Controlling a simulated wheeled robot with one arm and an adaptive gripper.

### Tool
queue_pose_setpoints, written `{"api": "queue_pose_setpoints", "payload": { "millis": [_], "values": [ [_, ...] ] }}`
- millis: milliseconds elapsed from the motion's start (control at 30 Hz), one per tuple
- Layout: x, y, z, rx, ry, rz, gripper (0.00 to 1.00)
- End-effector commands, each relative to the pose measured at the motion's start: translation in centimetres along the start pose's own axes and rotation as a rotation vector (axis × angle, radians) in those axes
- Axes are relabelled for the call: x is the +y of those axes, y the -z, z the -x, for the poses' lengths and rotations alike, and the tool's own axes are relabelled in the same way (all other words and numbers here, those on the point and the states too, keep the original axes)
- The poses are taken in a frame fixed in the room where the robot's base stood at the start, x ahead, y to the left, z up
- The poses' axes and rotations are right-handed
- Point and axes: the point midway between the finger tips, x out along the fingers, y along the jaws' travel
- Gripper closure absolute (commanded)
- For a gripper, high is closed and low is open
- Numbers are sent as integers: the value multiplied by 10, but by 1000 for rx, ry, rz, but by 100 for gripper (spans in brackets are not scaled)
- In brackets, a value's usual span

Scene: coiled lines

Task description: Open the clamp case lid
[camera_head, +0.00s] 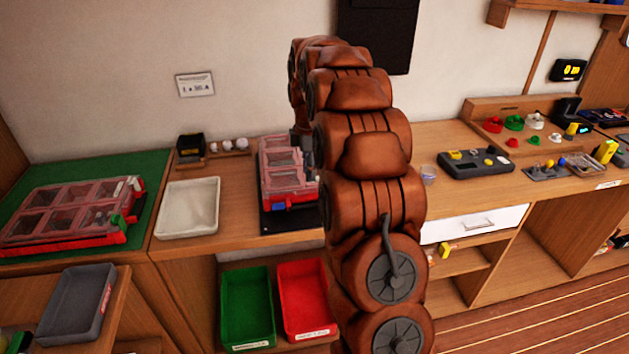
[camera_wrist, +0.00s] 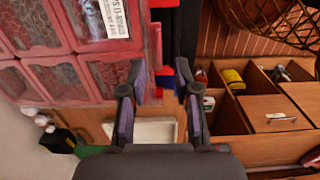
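A red case with a clear compartmented lid (camera_head: 281,172) stands on a dark mat on the bench, its lid down. My arm hides its right part. In the wrist view the same kind of lid (camera_wrist: 60,85), with a white label, fills the upper left. My gripper (camera_wrist: 160,72) is open, its two fingers apart beside the case edge, with a red and blue piece showing past the tips. I cannot tell whether it touches the case. A second red case (camera_head: 75,212) lies shut on a green mat at the left. Neither case's name is readable.
A white tray (camera_head: 189,207) stands left of the middle case. A green bin (camera_head: 247,308) and a red bin (camera_head: 305,300) sit below the bench. A grey device (camera_head: 476,163) and small parts are to the right. My arm blocks the centre.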

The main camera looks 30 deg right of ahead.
Motion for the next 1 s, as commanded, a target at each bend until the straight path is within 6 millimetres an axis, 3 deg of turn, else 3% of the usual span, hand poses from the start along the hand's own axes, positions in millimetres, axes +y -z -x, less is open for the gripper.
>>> {"api": "queue_pose_setpoints", "payload": {
  "millis": [400,767,1000],
  "values": [
    [-2,3,-48,0,7,4,69],
    [-1,4,-53,0,2,5,69],
    [-1,4,-53,0,2,5,92]
  ]
}}
